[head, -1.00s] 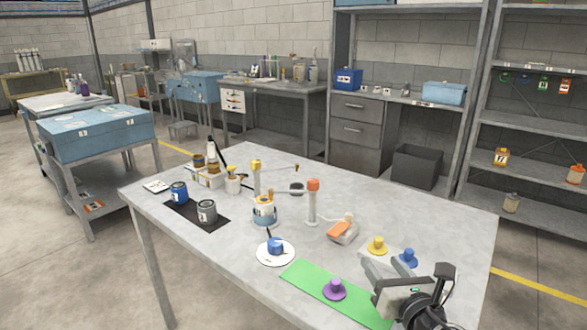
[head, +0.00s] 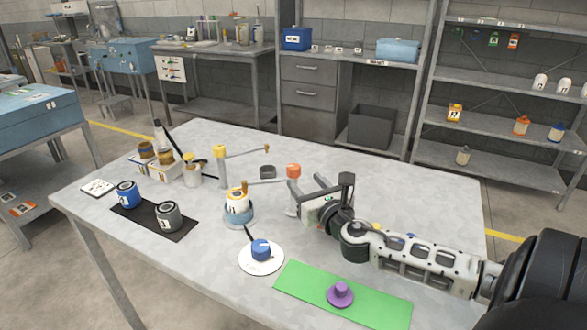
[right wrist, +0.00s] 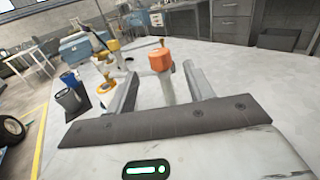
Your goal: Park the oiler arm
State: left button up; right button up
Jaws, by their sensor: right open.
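An upright post with an orange cap (head: 293,171) stands on the table. A thin arm (head: 265,182) reaches left from its top towards a blue-and-white can (head: 238,208). My right gripper (head: 305,195) is open at this post and hides its lower part in the head view. In the right wrist view the orange cap (right wrist: 160,62) and pale post show between the two open fingers (right wrist: 160,88), with gaps visible. A second post with a yellow cap (head: 222,150) and its own arm stands farther left. I cannot tell which one the task means. My left gripper is not in view.
Blue (head: 127,193) and grey (head: 168,215) cans stand on a black mat. The back right tabletop is clear.

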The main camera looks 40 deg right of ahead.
aim_at(297, 173)
jog(key=x, duration=0.7)
jog(key=shift+w+f, duration=0.1)
jog(key=shift+w, duration=0.1)
grip_shut()
jog(key=shift+w, duration=0.1)
